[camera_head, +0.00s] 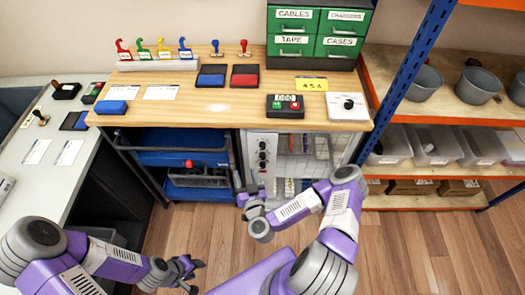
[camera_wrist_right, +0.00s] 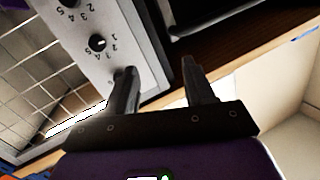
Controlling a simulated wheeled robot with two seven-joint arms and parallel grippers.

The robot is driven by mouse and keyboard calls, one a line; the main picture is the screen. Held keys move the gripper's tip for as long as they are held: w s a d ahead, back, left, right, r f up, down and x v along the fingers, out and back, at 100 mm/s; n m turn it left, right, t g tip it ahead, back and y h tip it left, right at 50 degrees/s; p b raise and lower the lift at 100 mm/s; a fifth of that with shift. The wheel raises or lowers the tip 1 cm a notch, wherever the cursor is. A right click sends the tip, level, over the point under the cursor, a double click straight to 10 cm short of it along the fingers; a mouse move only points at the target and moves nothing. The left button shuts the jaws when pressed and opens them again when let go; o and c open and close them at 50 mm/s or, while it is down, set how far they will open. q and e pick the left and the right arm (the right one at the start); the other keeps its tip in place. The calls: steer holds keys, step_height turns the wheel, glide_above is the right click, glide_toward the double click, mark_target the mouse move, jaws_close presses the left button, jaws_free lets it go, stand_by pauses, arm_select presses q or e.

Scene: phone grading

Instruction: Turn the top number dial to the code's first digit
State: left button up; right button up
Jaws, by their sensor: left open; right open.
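The number dials are black knobs in a column on a light panel of the cabinet under the bench; the top dial (camera_head: 263,145) shows in the head view. In the right wrist view the panel is tilted, with printed digits around a knob (camera_wrist_right: 97,43); I cannot tell which dial this is or read its setting. A yellow code card (camera_head: 312,85) on the bench seems to read 454. My right gripper (camera_head: 246,188) is open, low in front of the panel; its fingers (camera_wrist_right: 158,66) hold nothing. My left gripper (camera_head: 192,273) is open and empty, away from the cabinet.
The wooden bench (camera_head: 215,105) bears stamps, ink pads and a small device with a display (camera_head: 286,106). A wire-fronted compartment (camera_head: 305,148) adjoins the dial panel. A blue cart (camera_head: 185,155) stands left of the cabinet, orange-and-blue shelving (camera_head: 420,70) at right. Wood floor lies in front.

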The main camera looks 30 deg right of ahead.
mark_target(262, 148)
steer(key=w+d+m+h, duration=0.1)
steer(key=d, duration=0.2)
steer(key=w+d+r+m+h+b, duration=0.1)
steer(key=w+d+h, duration=0.1)
steer(key=d, duration=0.1)
steer(key=w+d+r+h, duration=0.1)
steer(key=w+d, duration=0.1)
steer(key=d, duration=0.1)
steer(key=shift+d+m+g+h, duration=0.4)
